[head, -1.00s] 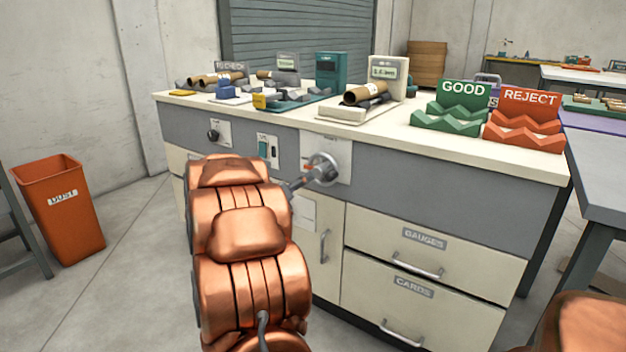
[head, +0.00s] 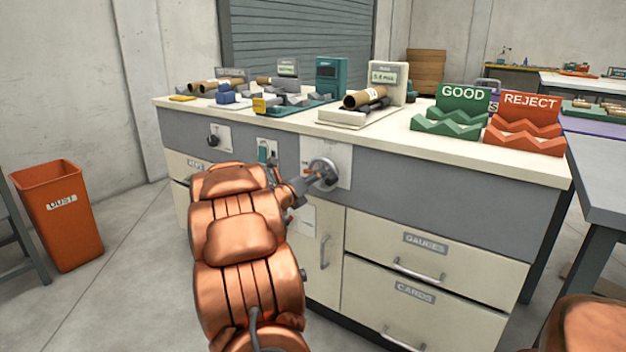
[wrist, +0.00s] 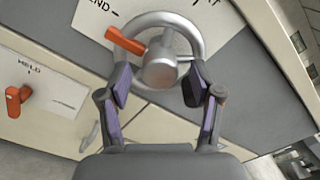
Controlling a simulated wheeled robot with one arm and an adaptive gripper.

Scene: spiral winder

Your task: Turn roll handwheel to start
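The roll handwheel (head: 323,172) is a grey metal wheel on a pale plate on the bench front. In the wrist view the handwheel (wrist: 160,68) shows a thick hub and a rim. An orange pointer (wrist: 127,41) at its upper left lies near the letters "END" on the plate. My gripper (wrist: 158,88) is in front of the wheel with its two fingers wide apart, one on each side of the hub, overlapping the lower rim. I cannot tell whether they touch the rim. In the head view my gripper (head: 305,184) reaches the wheel from the left.
An orange lever (wrist: 15,99) sits on the panel left of the wheel. The bench top (head: 440,150) above holds gauges, tubes, a green GOOD rack (head: 460,110) and a red REJECT rack (head: 525,122). Drawers lie below the wheel. An orange bin (head: 60,215) stands on the floor at left.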

